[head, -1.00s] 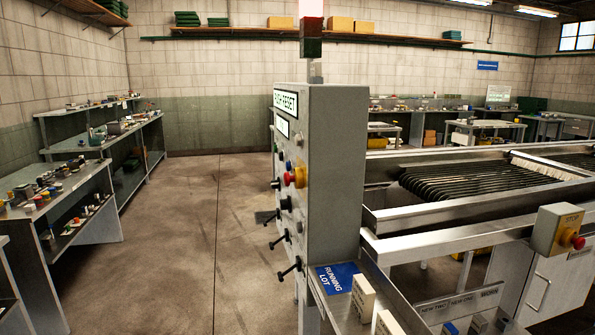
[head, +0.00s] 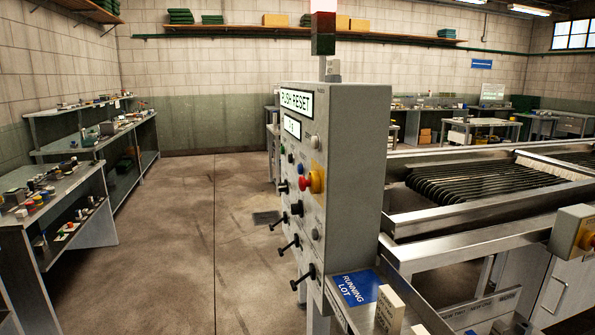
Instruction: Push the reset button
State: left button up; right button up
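The grey control cabinet (head: 352,170) stands near the middle of the head view, its front face turned left and seen at a steep angle. A display on it reads "PUSH RESET" (head: 296,101), with a smaller display (head: 292,127) below. The face carries a large red knob on yellow (head: 316,182), a smaller red button (head: 302,183), a blue button (head: 302,170), pale round buttons (head: 315,141) and black levers (head: 304,278). Labels beside the buttons are too small to read, so I cannot tell which is the reset button. Neither gripper is in view.
A roller machine (head: 470,190) with metal rails extends right of the cabinet. A blue "RUNNING LOT" plate (head: 358,288) lies at the cabinet's foot, and a stop box (head: 572,232) is at the right edge. Benches (head: 60,195) line the left.

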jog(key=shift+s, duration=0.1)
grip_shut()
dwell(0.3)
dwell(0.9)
